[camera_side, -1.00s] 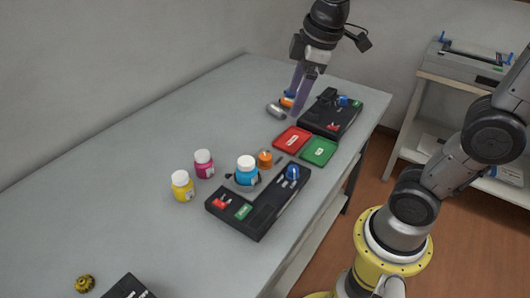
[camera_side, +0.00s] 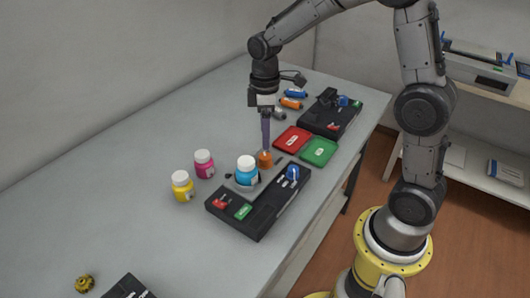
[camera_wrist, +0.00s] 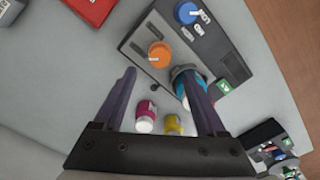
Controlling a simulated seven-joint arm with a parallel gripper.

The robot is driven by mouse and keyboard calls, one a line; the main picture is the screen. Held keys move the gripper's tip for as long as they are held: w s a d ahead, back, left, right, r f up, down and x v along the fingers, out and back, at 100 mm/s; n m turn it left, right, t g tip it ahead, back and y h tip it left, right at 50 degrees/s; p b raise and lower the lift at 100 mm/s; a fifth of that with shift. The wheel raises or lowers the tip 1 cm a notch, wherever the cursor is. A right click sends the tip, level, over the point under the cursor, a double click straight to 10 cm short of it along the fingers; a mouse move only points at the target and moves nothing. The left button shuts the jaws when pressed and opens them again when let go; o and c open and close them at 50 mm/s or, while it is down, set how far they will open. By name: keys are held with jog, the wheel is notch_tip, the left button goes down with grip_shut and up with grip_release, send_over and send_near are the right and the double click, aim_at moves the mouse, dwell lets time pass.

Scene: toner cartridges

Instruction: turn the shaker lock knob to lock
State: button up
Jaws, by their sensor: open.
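The shaker (camera_side: 262,208) is a black box with a grey plate, in the middle of the side view. An orange knob (camera_side: 265,160) with a pale pointer mark (camera_wrist: 154,59) stands beside a cyan, white-capped bottle (camera_side: 247,171) on the plate. I cannot read which knob is marked lock. My gripper (camera_side: 265,149) points down just above the orange knob, open and empty. In the wrist view, the orange knob (camera_wrist: 158,50) lies ahead of the spread fingertips (camera_wrist: 160,76); the right finger partly covers the cyan bottle (camera_wrist: 181,76).
Magenta (camera_side: 204,164) and yellow (camera_side: 182,186) bottles stand left of the shaker. Red (camera_side: 292,139) and green (camera_side: 319,151) trays lie behind it, and a second black box (camera_side: 330,115) stands farther back. The table's left side is mostly clear.

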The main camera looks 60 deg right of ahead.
aim_at(265, 156)
notch_tip(265, 156, down, 8)
jog(key=shift+r, duration=0.25)
grip_shut()
dwell(0.4)
